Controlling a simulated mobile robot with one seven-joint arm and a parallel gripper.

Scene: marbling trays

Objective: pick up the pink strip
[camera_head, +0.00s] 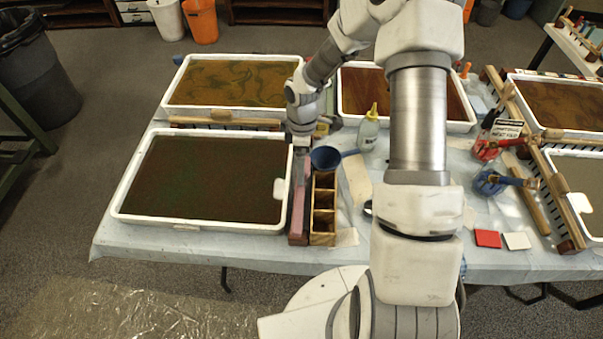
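A long, narrow pink strip (299,205) lies on the table between the front left tray (118,203) and a wooden compartment box (323,239). Its length runs from front to back, and its near end looks darker red. My gripper (301,146) points down over the far end of the strip, close to the front left tray's back right corner. The fingertips are small and partly hidden, so I cannot tell their opening or whether they touch the strip.
A blue cup (325,158) stands at the box's far end, close to my gripper. A bottle with a yellow tip (369,130) stands to the right. Two more trays (169,93) (341,106) lie behind. Red and white squares (488,239) (516,241) lie near the front edge.

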